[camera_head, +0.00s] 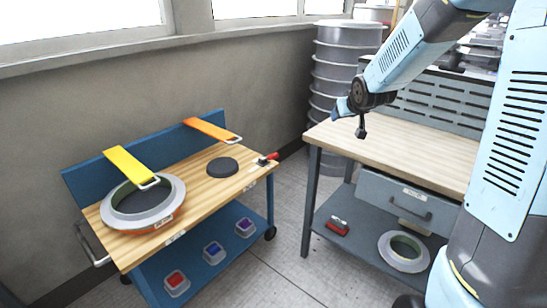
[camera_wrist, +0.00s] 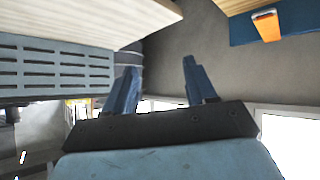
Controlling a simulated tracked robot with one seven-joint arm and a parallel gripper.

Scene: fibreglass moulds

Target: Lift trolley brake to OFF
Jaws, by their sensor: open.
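The trolley (camera_head: 187,222) stands at the left in the head view, with a wooden top, blue back panel and lower shelf. A small red-handled lever (camera_head: 268,158), which looks like the brake, sits on a pale plate at the right end of its top. Whether it stands at ON or OFF is too small to tell. My gripper (camera_head: 338,110) is up and to the right of the lever, well apart from it, near the workbench's left edge. In the wrist view my gripper (camera_wrist: 161,63) has two blue fingers spread apart with nothing between them.
The workbench (camera_head: 410,147) is at the right, with stacked grey drums (camera_head: 340,60) behind. Floor shows between trolley and bench.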

